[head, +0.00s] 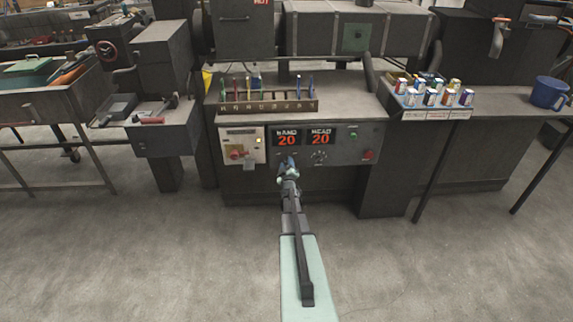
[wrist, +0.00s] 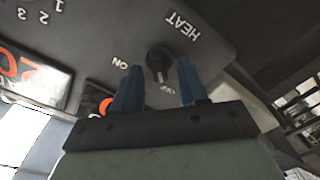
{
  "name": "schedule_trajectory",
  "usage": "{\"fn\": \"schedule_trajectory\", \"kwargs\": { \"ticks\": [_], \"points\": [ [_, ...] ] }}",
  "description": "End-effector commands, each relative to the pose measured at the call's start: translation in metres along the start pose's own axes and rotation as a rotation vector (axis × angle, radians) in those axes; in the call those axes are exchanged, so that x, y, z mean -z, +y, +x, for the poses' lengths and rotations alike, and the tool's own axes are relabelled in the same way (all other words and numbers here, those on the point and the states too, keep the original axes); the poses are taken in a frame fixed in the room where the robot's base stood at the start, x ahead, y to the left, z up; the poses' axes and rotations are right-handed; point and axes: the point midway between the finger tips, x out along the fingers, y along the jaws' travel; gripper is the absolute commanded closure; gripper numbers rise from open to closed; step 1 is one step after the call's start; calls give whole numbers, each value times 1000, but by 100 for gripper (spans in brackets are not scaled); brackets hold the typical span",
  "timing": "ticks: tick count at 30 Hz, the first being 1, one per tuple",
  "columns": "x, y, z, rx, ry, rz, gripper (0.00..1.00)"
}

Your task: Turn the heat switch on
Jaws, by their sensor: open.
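The heat switch (wrist: 159,62) is a small black rotary knob on the dark grey control panel, under the word HEAT in the wrist view, where the panel appears turned. That small label is hard to read. My gripper (wrist: 159,66) has two blue fingers, open, one on either side of the knob. I cannot tell whether they touch it. In the head view my gripper (head: 287,162) is at the panel front and hides the switch.
The panel (head: 343,145) carries red displays reading 20 (head: 286,141), a dial (head: 319,156), a red button (head: 368,155) and a green button (head: 353,134). A beige box with a red-yellow switch (head: 237,154) is at left. A rack (head: 268,105) stands above. The floor in front is clear.

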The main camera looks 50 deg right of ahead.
Motion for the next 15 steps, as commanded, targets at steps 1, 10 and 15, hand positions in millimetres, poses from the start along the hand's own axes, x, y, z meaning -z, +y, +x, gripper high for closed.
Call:
{"fn": "schedule_trajectory", "kwargs": {
  "ticks": [1,10,15],
  "points": [
    [0,0,6,0,0,0,57],
    [0,0,11,0,0,0,57],
    [0,0,10,0,0,0,68]
  ]
}}
